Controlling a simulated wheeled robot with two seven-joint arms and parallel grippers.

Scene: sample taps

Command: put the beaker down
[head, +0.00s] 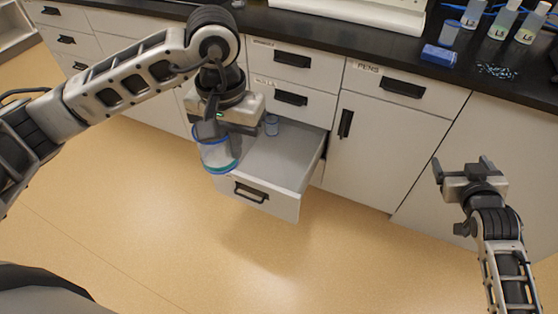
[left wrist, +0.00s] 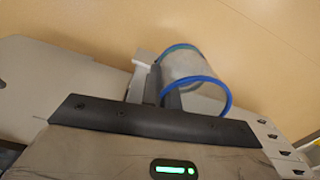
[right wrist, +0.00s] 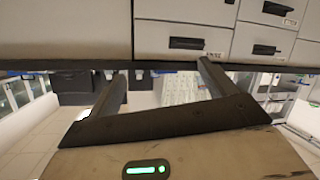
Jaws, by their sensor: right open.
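The beaker (head: 217,156), clear with a blue rim and a teal band at its base, hangs from my left gripper (head: 222,138). In the head view it overlaps the left side of the open drawer (head: 285,200); its height above the drawer is hard to tell. In the left wrist view the beaker (left wrist: 184,68) lies past the fingers, which are close together at its rim and seem to pinch its wall. My right gripper (head: 463,165) is open and empty, held out over the floor at the right.
A small bluish cup (head: 271,125) stands at the back of the drawer. The drawer's middle and right are clear.

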